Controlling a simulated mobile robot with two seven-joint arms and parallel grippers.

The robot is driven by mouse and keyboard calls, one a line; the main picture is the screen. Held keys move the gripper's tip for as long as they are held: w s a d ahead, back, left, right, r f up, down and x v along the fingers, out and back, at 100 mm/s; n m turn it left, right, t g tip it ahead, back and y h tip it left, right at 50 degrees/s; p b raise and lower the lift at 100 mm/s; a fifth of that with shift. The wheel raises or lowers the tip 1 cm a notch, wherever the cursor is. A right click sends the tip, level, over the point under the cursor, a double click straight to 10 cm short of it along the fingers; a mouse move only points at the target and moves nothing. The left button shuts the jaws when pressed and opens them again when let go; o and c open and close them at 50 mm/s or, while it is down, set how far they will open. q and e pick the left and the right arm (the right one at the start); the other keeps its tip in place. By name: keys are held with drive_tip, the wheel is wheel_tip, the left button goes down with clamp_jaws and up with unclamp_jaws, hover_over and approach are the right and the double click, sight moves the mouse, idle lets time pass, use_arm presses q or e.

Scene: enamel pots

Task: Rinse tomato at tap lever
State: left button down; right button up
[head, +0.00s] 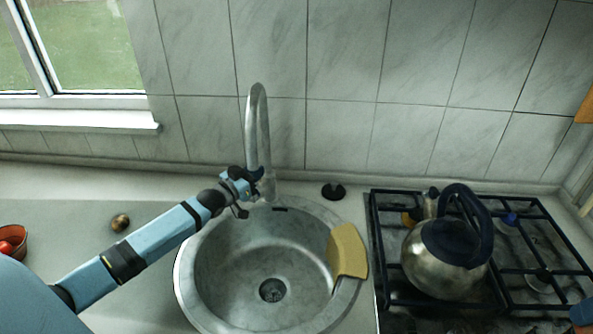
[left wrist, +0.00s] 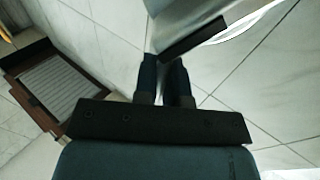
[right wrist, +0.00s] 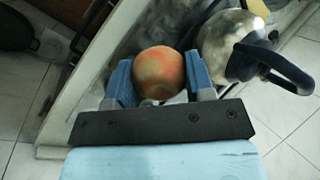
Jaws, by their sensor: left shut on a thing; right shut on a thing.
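The tap (head: 257,130) stands behind the round sink (head: 187,262). My left gripper (head: 256,176) reaches to the tap's base and is shut at the tap lever, which its fingers mostly hide. The left wrist view shows the left fingers (left wrist: 166,78) close together; what lies between them is hard to see. The tomato (right wrist: 158,72), round and orange-red, shows in the right wrist view. My right gripper (right wrist: 158,85) is shut on it, one blue finger on each side.
A kettle (head: 437,262) stands on the black-grated stove (head: 530,262) right of the sink. A yellow cloth-like piece (head: 348,251) hangs over the sink's right rim. A small brown round thing (head: 120,222) and a bowl (head: 18,246) with red contents are at left.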

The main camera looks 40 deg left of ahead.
use_arm(q)
drive_tip(key=shift+s+t, duration=0.2)
drive_tip(key=shift+t, duration=0.2)
drive_tip(key=c, duration=1.2)
unclamp_jaws()
drive_tip(key=shift+s+f, duration=0.1)
drive_tip(key=shift+s, duration=0.05)
drive_tip(key=s, duration=0.7)
drive_tip(key=s+a+f+b, duration=0.1)
drive_tip(key=s, duration=0.3)
drive_tip(key=shift+s+f, duration=0.1)
drive_tip(key=shift+s, duration=0.25)
